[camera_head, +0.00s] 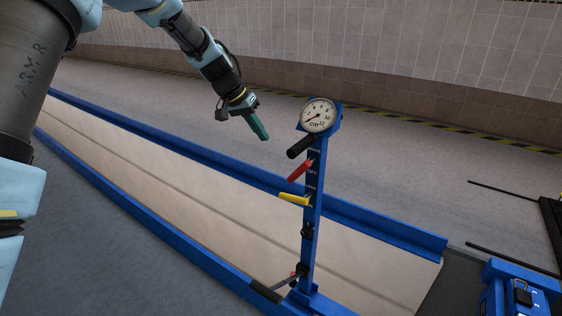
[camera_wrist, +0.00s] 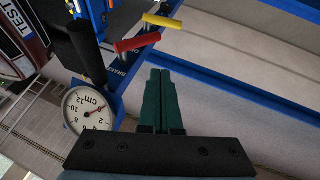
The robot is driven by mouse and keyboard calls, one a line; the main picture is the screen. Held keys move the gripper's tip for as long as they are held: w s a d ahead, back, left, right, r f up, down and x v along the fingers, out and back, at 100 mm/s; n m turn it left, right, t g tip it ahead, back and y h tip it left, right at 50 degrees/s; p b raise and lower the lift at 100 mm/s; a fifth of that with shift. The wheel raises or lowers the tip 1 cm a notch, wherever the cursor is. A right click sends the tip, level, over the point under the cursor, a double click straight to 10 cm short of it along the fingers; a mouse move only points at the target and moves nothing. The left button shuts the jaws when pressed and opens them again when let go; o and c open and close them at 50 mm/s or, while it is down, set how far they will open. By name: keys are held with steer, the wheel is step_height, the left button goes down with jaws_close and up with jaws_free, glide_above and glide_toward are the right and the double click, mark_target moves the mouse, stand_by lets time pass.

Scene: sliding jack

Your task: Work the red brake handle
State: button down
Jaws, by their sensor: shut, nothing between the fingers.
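The red brake handle (camera_head: 299,170) sticks out to the left from the blue post (camera_head: 312,220), below a black handle (camera_head: 299,146) and above a yellow handle (camera_head: 294,199). It also shows in the wrist view (camera_wrist: 137,42), apart from the fingertips. My gripper (camera_head: 265,137) has green fingers pressed together, empty, to the left of the post and a little higher than the red handle. In the wrist view my gripper (camera_wrist: 160,72) points toward the area beside the red and yellow handles. Nothing covers the red handle.
A round white gauge (camera_head: 318,115) tops the post. Blue rails (camera_head: 390,240) run along both sides of a beige pit cover. A blue device (camera_head: 520,290) stands at the lower right. In the wrist view a train front (camera_wrist: 25,40) shows at upper left. Space left of the handles is clear.

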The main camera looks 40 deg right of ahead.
mark_target(301, 170)
steer(key=s+p+x, duration=0.2)
steer(key=p+x, duration=0.2)
steer(key=x, duration=0.9)
steer(key=shift+s+r+p, duration=0.2)
steer(key=shift+p, duration=0.15)
steer(key=shift+d+f, duration=0.1)
steer(key=shift+f+g+b, duration=0.15)
steer(key=shift+g+b, duration=0.15)
steer(key=shift+b, duration=0.4)
